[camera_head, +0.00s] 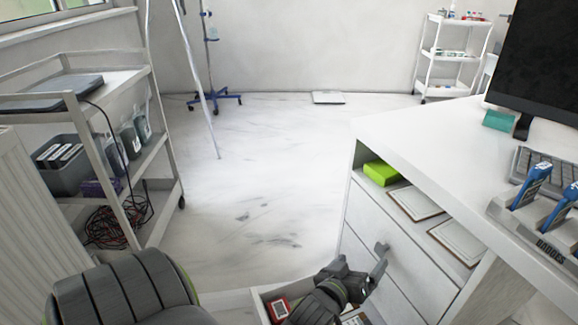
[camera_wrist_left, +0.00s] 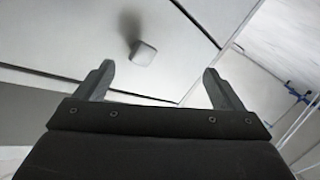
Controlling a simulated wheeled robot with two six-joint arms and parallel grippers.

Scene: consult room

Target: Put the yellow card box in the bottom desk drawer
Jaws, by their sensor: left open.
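A yellow-green box (camera_head: 381,173), the only yellowish box I see, lies in the open shelf under the desk top. I cannot tell for sure that it is the card box. The bottom desk drawer (camera_head: 257,303) is pulled out at the lower edge, with its near part cut off. My left gripper (camera_head: 361,266) is open and empty in front of the drawer fronts, above the open drawer. In the left wrist view, a drawer knob (camera_wrist_left: 143,52) stands beyond the gap between its fingertips (camera_wrist_left: 158,73), apart from them. My right gripper is not in view.
A red-framed item (camera_head: 279,308) lies in the open drawer. Two framed boards (camera_head: 415,203) lie in the desk shelf. The desk top (camera_head: 425,128) holds a monitor, a teal box (camera_head: 499,120) and a badge rack. A cart (camera_head: 165,180) stands left; the middle floor is clear.

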